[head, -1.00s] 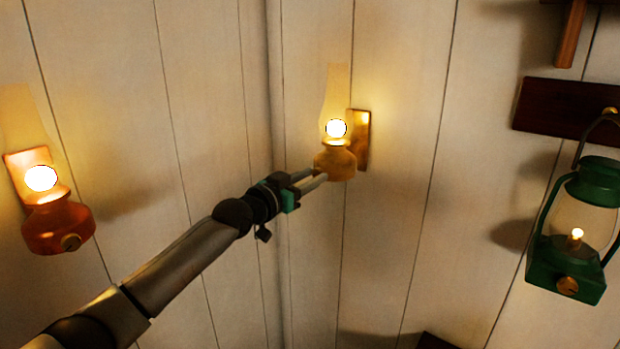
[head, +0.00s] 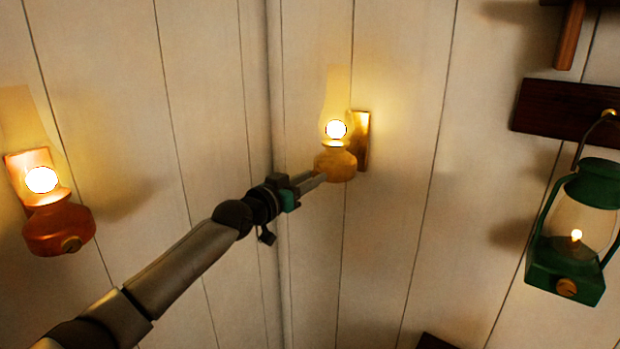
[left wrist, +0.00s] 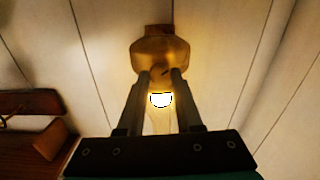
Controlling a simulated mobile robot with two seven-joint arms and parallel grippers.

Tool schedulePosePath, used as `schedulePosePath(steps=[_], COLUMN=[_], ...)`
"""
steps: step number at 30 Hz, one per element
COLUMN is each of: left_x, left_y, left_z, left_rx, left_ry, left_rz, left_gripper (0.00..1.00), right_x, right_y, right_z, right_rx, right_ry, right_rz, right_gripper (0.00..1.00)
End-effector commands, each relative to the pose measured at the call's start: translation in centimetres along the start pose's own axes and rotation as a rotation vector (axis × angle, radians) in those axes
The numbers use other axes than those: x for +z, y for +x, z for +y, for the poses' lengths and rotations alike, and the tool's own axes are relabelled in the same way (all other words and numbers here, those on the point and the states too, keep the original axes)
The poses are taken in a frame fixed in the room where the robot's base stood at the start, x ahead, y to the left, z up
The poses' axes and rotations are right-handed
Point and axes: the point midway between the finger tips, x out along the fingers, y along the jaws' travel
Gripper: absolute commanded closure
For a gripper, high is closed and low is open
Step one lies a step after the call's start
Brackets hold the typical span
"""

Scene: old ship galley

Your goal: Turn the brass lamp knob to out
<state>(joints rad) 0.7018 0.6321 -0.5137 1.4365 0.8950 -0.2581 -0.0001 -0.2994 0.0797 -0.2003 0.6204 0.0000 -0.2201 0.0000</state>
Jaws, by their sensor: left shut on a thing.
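The brass lamp (head: 340,163) hangs on the wall near the middle of the head view, and its flame glows bright. My left gripper (head: 322,177) reaches up from the lower left to the lamp's base, with its fingers close together. In the left wrist view the lamp (left wrist: 160,50) is at the top. There the brass knob (left wrist: 160,73) sits between the fingertips of my left gripper (left wrist: 161,74), which is shut on it. The knob is hidden behind the fingers in the head view. My right gripper is not in view.
A copper lamp (head: 58,228), also lit, hangs at the left. A green lantern (head: 565,277) with a small flame hangs at the right from a dark wooden board (head: 560,110). The wall between the brass lamp and the lantern is mostly clear.

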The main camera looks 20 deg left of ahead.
Motion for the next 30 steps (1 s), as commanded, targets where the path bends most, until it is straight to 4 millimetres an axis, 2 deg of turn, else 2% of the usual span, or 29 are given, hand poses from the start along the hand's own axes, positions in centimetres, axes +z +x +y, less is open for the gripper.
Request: schedulePosePath(steps=[30], left_x=[0.0], left_y=[0.0], left_z=[0.0], left_rx=[-0.001], left_ry=[-0.951], left_rz=[-0.001], left_gripper=[1.00], right_x=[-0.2], right_y=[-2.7], right_z=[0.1], right_rx=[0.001], right_ry=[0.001], right_rz=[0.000], right_gripper=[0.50])
